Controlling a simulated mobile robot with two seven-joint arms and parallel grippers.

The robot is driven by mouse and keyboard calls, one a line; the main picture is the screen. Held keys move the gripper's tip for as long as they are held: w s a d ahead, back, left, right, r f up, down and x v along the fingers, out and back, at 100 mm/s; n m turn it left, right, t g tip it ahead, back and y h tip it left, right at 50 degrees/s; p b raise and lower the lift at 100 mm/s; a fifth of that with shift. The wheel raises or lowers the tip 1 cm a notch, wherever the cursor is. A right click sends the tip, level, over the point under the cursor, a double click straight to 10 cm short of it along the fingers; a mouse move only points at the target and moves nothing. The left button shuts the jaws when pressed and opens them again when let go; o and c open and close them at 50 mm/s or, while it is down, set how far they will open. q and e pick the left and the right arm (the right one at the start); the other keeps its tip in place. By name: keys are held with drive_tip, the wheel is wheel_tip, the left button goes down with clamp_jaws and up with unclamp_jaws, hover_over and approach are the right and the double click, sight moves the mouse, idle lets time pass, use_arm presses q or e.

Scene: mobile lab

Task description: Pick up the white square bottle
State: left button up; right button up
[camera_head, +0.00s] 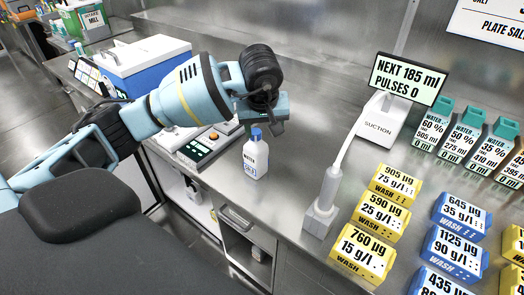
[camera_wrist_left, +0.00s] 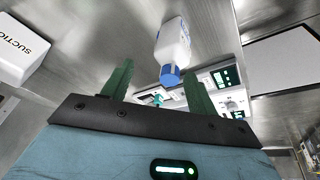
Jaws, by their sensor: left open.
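The white square bottle (camera_head: 256,160) has a blue cap and a "WATER" label. It stands upright on the steel bench in the head view, close to the bench's front edge. My left gripper (camera_head: 264,120) is just above and behind its cap in that picture. In the left wrist view, the bottle (camera_wrist_left: 173,45) shows beyond the two green fingers of my left gripper (camera_wrist_left: 157,80), with its blue cap toward me. The fingers are apart, with nothing between them. My right gripper is not in view.
A device with buttons (camera_head: 207,145) sits left of the bottle. A suction wand on a stand (camera_head: 322,205) is to the right, near a display (camera_head: 408,78). Yellow wash boxes (camera_head: 362,252), blue boxes (camera_head: 455,250) and teal-topped bottles (camera_head: 432,125) fill the right side.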

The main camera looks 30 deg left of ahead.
sight(256, 132)
use_arm(q)
drive_tip(key=a, duration=0.1)
drive_tip(key=w+a, duration=0.1)
drive_tip(key=a+y, duration=0.1)
drive_tip(key=shift+w+f, duration=0.25)
drive_tip(key=shift+w, duration=0.1)
drive_tip(key=x, duration=0.4)
drive_tip(key=shift+s+a, duration=0.2)
drive_tip(key=shift+s, duration=0.05)
drive_tip(key=shift+w+a+f, duration=0.1)
drive_tip(key=shift+w+f, duration=0.1)
drive_tip(key=shift+f, duration=0.35)
clamp_jaws()
